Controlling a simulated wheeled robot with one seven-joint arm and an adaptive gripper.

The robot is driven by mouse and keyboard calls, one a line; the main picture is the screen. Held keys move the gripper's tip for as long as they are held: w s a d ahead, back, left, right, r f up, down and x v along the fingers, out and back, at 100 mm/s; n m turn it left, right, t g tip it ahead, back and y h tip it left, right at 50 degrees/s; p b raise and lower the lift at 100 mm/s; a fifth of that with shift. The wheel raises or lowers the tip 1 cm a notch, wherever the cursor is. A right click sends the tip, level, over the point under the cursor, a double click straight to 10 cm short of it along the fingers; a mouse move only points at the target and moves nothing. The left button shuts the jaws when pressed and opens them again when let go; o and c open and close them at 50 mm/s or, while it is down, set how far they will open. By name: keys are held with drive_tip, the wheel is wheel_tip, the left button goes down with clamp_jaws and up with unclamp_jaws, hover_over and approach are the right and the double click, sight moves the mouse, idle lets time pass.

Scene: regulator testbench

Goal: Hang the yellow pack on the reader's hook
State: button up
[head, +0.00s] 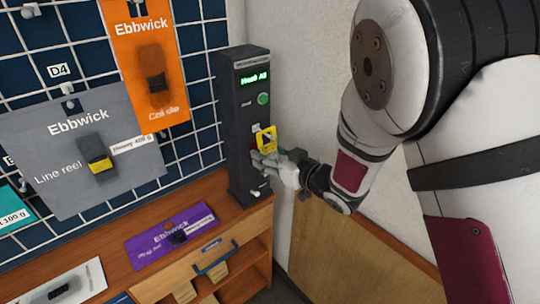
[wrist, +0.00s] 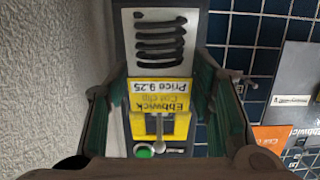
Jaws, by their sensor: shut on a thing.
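The yellow pack (head: 266,138) is between my gripper's fingers, in front of the dark upright reader (head: 240,165). In the wrist view the pack (wrist: 160,122) appears upside down, with a white price strip and black printing. My gripper (head: 275,160) is shut on it, with a dark green finger on each side in the wrist view (wrist: 160,105). The reader has a lit green display and a green button (head: 263,99). A small silver peg-like part (wrist: 168,150) shows beside the button in the wrist view. I cannot tell whether the pack touches the hook.
A wire grid wall holds an orange pack (head: 165,108) and a large grey pack (head: 60,135) left of the reader. A purple pack (head: 150,242) lies on the wooden counter (head: 235,222). A pale wall stands close behind and right of the reader.

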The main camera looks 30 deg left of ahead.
drive_tip(key=o, duration=1.2)
drive_tip(key=shift+d, duration=0.1)
